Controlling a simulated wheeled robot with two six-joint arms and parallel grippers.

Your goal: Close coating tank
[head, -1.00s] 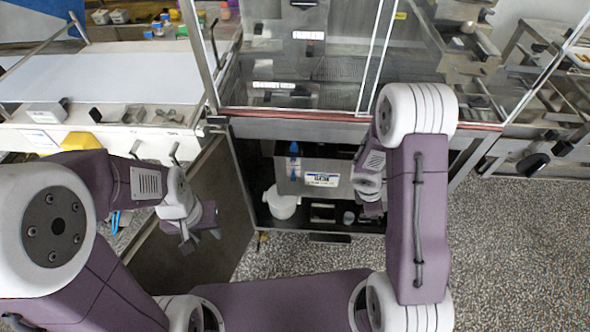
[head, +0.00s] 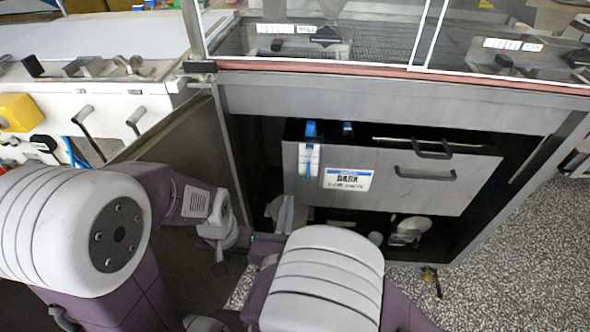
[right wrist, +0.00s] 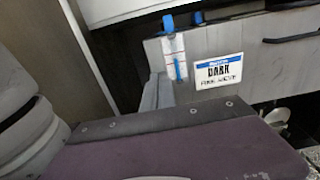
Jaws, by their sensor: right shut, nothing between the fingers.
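The coating tank (head: 400,185) is a grey metal box with a DARK label (head: 348,179) and black handles. It sits in the open cabinet under the machine, with part of its dark top showing. It also shows in the right wrist view (right wrist: 215,55). My right gripper's pale fingers (head: 287,213) are shut and empty, pointing up by the tank's lower left corner; I cannot tell whether they touch it. They also show in the right wrist view (right wrist: 153,92). My left gripper (head: 221,262) is low, left of the tank and apart from it; its fingers are unclear.
The cabinet's grey door (head: 185,140) stands open on the left. Speckled floor (head: 530,235) is free at right.

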